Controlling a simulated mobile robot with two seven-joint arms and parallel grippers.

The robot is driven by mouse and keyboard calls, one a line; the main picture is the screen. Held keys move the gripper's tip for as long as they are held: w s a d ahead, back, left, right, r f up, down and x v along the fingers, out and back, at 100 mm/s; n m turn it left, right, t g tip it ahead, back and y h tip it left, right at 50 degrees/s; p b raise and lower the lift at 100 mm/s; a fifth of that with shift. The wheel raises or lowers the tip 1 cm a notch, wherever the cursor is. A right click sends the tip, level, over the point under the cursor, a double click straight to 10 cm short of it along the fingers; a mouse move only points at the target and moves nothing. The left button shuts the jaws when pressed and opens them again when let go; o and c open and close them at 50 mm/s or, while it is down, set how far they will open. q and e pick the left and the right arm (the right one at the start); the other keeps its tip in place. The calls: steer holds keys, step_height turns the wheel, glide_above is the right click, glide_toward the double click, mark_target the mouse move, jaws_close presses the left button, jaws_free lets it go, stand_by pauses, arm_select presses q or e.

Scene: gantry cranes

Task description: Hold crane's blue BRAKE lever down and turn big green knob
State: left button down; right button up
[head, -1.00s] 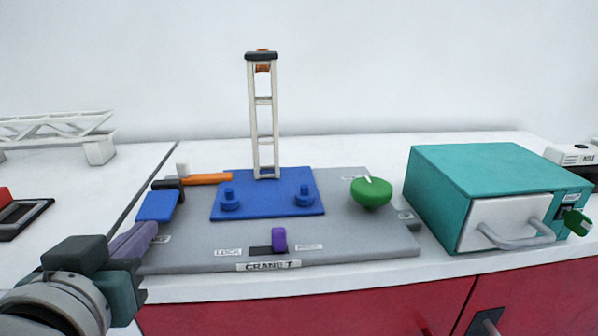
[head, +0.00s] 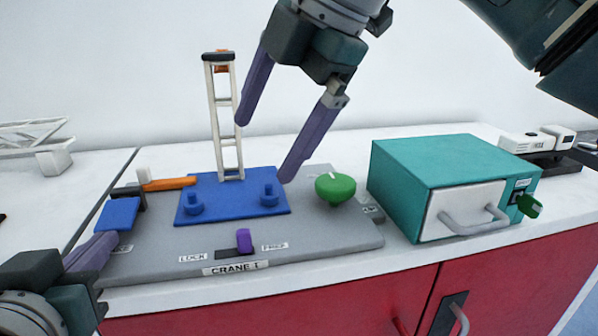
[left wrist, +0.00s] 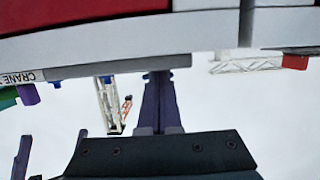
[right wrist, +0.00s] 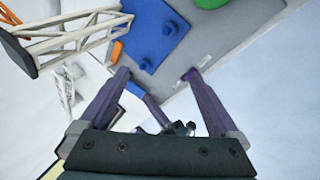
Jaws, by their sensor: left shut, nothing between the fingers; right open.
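The blue lever paddle (head: 118,213) is at the left end of the grey CRANE 1 board (head: 330,240). My left gripper (head: 106,240) is shut and empty, its fingertips close to the paddle's front; I cannot tell if they touch. In the left wrist view its shut fingers (left wrist: 158,80) show, but the lever does not show clearly. The big green knob (head: 335,188), with a white mark on top, stands at the board's right. My right gripper (head: 263,150) is open above the board, left of the knob. The knob shows at the top of the right wrist view (right wrist: 212,3).
A purple slider (head: 244,240) sits in the front slot, beside the right-hand label. A teal box (head: 440,165) stands right of the board.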

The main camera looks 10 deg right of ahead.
mark_target(335, 184)
steer(key=d+r+n+h, duration=0.3)
steer(key=d+h, duration=0.2)
steer(key=h, duration=0.3)
steer(key=shift+s+r, duration=0.3)
steer(key=shift+s, duration=0.05)
steer(key=x, duration=1.2)
steer(key=shift+s+a+f, duration=0.15)
steer(key=shift+s, duration=0.1)
